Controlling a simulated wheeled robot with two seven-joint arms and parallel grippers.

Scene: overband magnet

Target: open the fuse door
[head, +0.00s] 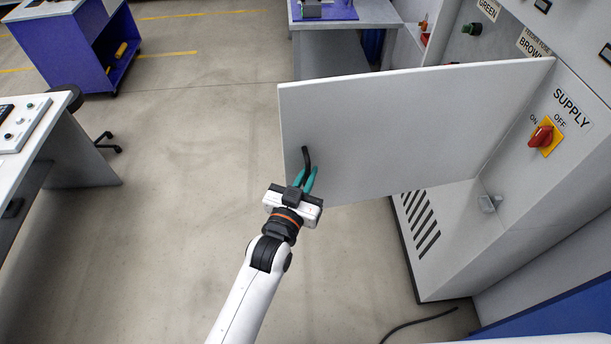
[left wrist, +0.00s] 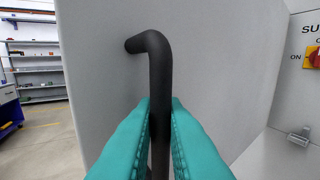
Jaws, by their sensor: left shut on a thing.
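The fuse door (head: 400,125) is a flat pale grey panel. It stands swung wide out from the grey cabinet (head: 530,205), hinged at its right side. A black bent handle (head: 306,158) is fixed near the door's free left edge. My left gripper (head: 305,179) has teal fingers and is shut on the handle. In the left wrist view the handle (left wrist: 158,70) runs down between the teal fingers (left wrist: 160,135), which hide its lower part. The door face (left wrist: 220,65) fills the background there. My right gripper is not in view.
A red switch (head: 541,136) on a yellow plate, marked SUPPLY, is on the cabinet right of the door. A black cable (head: 420,322) lies on the floor. A desk (head: 50,150) stands at left; the floor between is clear.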

